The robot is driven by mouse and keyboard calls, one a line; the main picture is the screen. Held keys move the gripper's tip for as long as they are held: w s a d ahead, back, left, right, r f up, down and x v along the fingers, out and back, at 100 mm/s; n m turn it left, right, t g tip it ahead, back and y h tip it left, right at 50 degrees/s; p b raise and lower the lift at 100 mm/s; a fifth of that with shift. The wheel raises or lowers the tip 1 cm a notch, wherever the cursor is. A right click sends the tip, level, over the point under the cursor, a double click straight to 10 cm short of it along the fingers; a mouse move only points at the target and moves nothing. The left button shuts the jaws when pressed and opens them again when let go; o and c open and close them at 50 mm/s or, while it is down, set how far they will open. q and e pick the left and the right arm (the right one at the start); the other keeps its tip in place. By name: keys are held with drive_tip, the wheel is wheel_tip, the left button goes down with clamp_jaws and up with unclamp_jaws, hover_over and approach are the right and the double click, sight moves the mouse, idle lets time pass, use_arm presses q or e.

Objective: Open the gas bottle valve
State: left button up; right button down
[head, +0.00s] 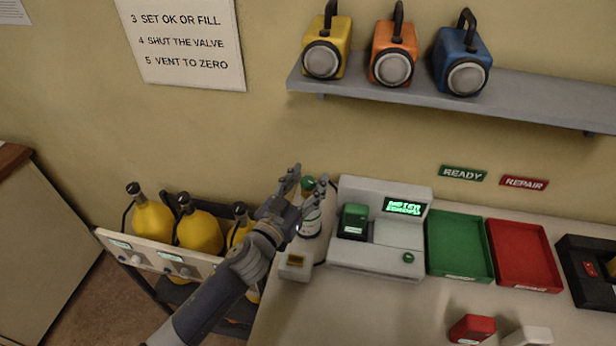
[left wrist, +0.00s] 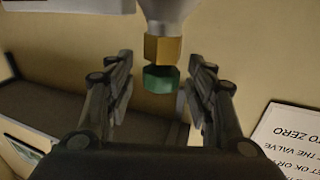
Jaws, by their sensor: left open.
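The gas bottle (head: 311,222) is pale with a green valve knob (head: 308,185) on top, and stands upright at the left end of the console. My left gripper (head: 305,179) is at the top of the bottle with its fingers open around the knob. In the left wrist view the green valve knob (left wrist: 160,79) and its brass fitting (left wrist: 162,49) show between the two open fingers (left wrist: 160,66), with a gap on each side. My right gripper is in neither view.
A grey meter unit (head: 378,258) stands just right of the bottle. Green (head: 459,279) and red (head: 524,282) trays lie further right. Yellow cylinders (head: 199,232) stand in a rack to the left. A shelf (head: 520,98) with several lamps is above.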

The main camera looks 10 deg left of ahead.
use_arm(q)
drive_tip(key=shift+w, duration=0.25)
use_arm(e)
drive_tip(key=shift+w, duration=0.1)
use_arm(q)
drive_tip(key=c, duration=1.1)
drive_tip(key=shift+d, duration=0.1)
drive_tip(key=n+y+b, duration=0.1)
drive_tip(key=y+b, duration=0.1)
drive_tip(key=shift+f+n+t+b, duration=0.15)
drive_tip(key=shift+n+t+b, duration=0.15)
drive_tip(key=shift+n+b, duration=0.1)
drive_tip(key=shift+n+y+b, duration=0.4)
drive_tip(key=shift+y+b, duration=0.3)
drive_tip(key=shift+y, duration=0.6)
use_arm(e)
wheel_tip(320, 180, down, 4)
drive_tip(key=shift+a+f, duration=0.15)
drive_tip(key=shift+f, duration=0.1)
